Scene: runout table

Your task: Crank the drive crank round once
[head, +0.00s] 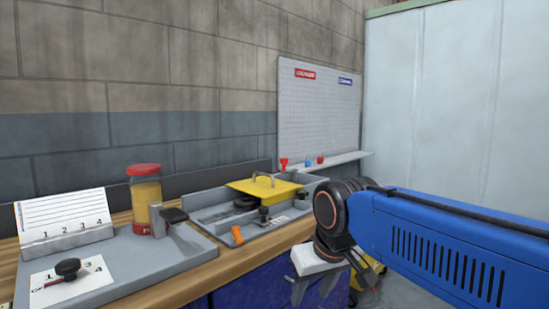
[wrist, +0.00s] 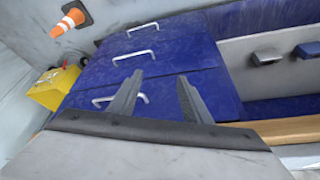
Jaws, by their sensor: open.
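My gripper (head: 313,287) hangs in front of the table's right end, its two grey fingers pointing down. In the wrist view, my gripper (wrist: 158,82) is open, with nothing between the fingers. No part is clearly recognisable as the drive crank. A grey tray-like unit (head: 207,217) on the table carries a yellow cover (head: 264,188) with a handle, small black parts and an orange piece (head: 237,235). A black knob (head: 67,268) with a red pointer sits on a marked white plate at the left. My gripper is apart from all of these.
A red-lidded jar (head: 146,196) and a numbered card stand (head: 64,222) are on the table. A whiteboard (head: 319,116) hangs behind. The wrist view shows blue drawers (wrist: 165,60) with handles, a yellow box (wrist: 54,88) and an orange cone (wrist: 72,17) on the floor.

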